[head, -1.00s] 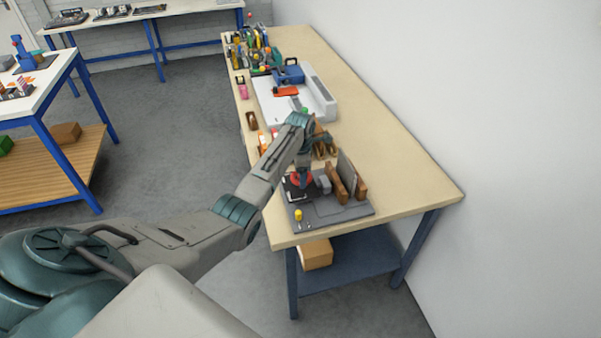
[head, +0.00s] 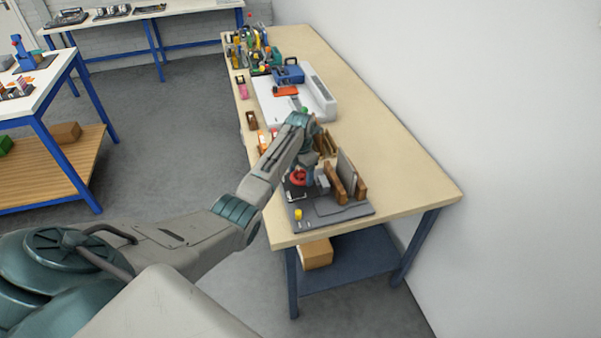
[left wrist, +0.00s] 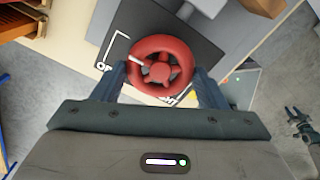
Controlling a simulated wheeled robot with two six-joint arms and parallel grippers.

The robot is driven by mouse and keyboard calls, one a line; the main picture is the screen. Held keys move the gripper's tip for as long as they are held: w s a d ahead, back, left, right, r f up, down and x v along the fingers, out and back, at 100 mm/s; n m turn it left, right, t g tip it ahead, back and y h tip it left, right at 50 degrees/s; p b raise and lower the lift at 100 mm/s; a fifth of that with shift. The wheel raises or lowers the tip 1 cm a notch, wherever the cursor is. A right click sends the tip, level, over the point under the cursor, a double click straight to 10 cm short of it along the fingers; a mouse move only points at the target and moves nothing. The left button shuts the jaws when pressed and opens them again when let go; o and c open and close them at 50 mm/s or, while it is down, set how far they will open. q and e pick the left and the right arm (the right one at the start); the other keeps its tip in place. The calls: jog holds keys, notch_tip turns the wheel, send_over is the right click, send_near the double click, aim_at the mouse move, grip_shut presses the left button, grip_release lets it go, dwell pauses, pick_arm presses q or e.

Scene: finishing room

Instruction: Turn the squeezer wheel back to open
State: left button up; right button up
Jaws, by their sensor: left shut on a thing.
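The red squeezer wheel (head: 299,177) sits at the left side of the grey fixture plate (head: 345,212) on the bench. In the left wrist view the wheel (left wrist: 160,66) shows its hub, spokes and a white mark on the rim at the left. A dark label plate under it carries white lines and partly hidden lettering. My left gripper (left wrist: 163,80) has one finger on each side of the wheel and is shut on its rim. In the head view the wrist hides part of the gripper (head: 303,172).
Brown upright blocks (head: 336,184) stand beside the wheel, and a yellow knob (head: 298,214) is at the plate's front. A white machine (head: 322,100) with a blue top part is farther back. The bench's right side is clear up to the wall.

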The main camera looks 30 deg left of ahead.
aim_at(300, 176)
pick_arm(q)
jog(key=shift+r, duration=0.1)
jog(key=o, duration=1)
notch_tip(300, 176, up, 11)
jog(key=b, duration=0.3)
jog(key=shift+b, duration=0.4)
jog(key=shift+f, duration=0.2)
